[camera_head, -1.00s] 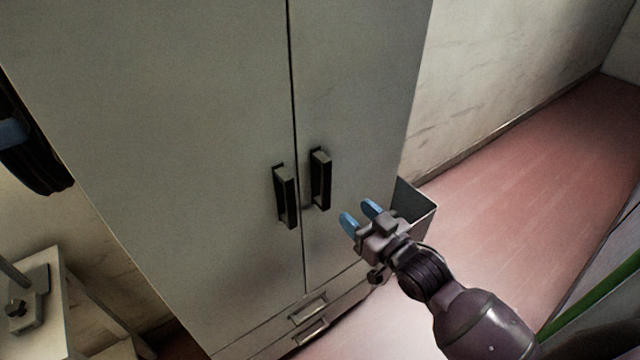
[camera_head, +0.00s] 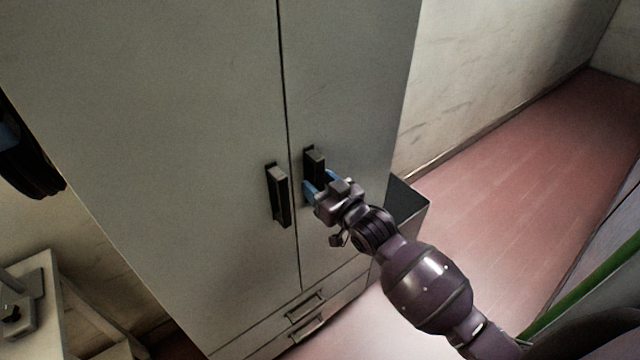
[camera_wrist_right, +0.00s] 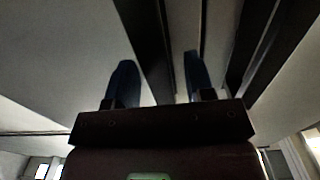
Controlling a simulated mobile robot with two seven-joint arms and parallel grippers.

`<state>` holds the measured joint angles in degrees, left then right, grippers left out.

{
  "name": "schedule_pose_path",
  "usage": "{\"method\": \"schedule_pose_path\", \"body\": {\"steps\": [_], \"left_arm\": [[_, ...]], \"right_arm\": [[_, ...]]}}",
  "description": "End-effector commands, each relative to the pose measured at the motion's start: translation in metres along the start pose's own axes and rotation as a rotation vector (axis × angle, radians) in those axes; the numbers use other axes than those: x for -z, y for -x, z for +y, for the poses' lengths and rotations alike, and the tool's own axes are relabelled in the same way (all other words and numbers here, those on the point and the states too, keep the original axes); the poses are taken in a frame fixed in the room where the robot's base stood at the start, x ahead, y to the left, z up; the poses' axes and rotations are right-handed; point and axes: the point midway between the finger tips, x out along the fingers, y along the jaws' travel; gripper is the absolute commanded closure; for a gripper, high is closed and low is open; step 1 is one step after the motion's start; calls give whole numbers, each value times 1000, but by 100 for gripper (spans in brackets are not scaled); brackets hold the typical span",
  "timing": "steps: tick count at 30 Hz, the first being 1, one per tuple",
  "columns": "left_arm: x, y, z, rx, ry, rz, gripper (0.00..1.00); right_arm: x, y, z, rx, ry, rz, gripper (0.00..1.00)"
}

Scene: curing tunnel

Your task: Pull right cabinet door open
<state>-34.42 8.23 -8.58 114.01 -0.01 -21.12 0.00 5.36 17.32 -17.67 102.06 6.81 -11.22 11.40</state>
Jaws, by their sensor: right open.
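The grey cabinet stands closed in the head view. The right cabinet door (camera_head: 350,80) has a black vertical handle (camera_head: 315,160); the left door (camera_head: 190,130) has a matching handle (camera_head: 278,195) beside it. My right gripper (camera_head: 319,180) is open, its blue fingers at the lower part of the right door's handle, one on each side. In the right wrist view, a dark handle bar (camera_wrist_right: 150,45) passes between the open fingers (camera_wrist_right: 159,76); I cannot tell whether they touch it. A second dark bar (camera_wrist_right: 258,45) lies to the right. My left gripper is not in view.
Two drawers with handles (camera_head: 305,306) sit below the doors. An open grey bin (camera_head: 410,205) stands right of the cabinet. The red floor (camera_head: 500,170) is clear at the right. A light table (camera_head: 45,325) stands at the lower left.

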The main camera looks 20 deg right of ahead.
Motion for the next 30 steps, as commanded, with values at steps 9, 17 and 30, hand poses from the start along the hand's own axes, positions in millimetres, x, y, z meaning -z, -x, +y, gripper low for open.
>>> {"method": "schedule_pose_path", "body": {"steps": [9,17,30], "left_arm": [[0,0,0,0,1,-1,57],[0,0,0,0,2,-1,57],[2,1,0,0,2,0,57]], "right_arm": [[0,0,0,0,0,0,77],[0,0,0,0,0,0,100],[0,16,4,44,5,-3,100]]}}
